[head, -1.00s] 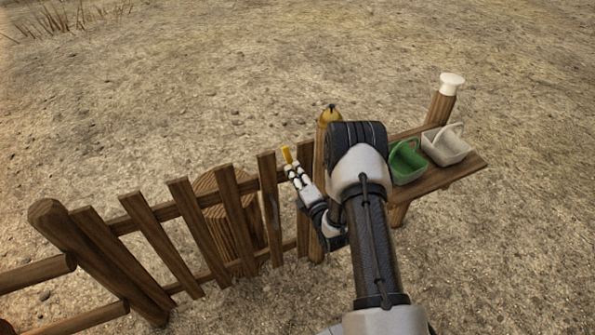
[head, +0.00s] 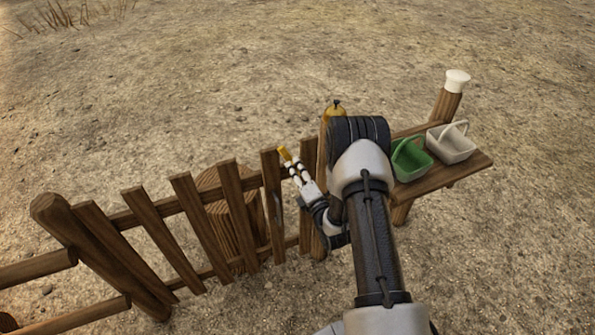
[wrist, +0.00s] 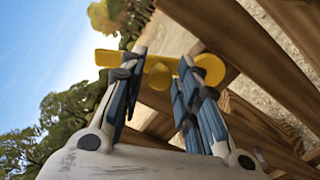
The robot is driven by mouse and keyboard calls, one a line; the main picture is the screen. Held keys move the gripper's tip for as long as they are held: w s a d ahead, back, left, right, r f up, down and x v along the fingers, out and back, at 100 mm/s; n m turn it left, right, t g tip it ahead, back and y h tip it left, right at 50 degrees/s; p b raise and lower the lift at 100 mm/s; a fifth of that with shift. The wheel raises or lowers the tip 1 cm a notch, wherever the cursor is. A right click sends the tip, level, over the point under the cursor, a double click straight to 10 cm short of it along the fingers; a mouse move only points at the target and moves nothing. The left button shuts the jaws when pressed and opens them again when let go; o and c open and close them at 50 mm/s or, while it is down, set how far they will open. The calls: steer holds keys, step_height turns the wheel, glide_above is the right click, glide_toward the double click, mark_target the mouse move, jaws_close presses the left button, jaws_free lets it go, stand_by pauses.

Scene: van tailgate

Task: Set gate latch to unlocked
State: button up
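The yellow gate latch (head: 283,152) shows at the top of the wooden gate, just beyond my fingertips in the head view. In the wrist view the latch (wrist: 208,69) has a flat arm reaching left, a round middle knob and a rounded right end. My gripper (head: 291,167) is at the latch, with its fingers apart. In the wrist view my gripper (wrist: 163,62) has one finger on each side of the middle knob, and the fingertips overlap the latch. I cannot tell whether they touch it. The latch's mount is partly hidden by the fingers and boards.
The slatted fence (head: 190,210) runs left from the latch, with a wooden stump (head: 233,225) behind it. A shelf (head: 440,178) at right holds a green basket (head: 411,160) and a white basket (head: 451,146).

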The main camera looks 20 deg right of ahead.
steer(key=shift+o, duration=0.7)
steer(key=shift+s+d, duration=0.1)
steer(key=shift+s, duration=0.25)
steer(key=s, duration=1.1)
steer(key=shift+s+d, duration=0.15)
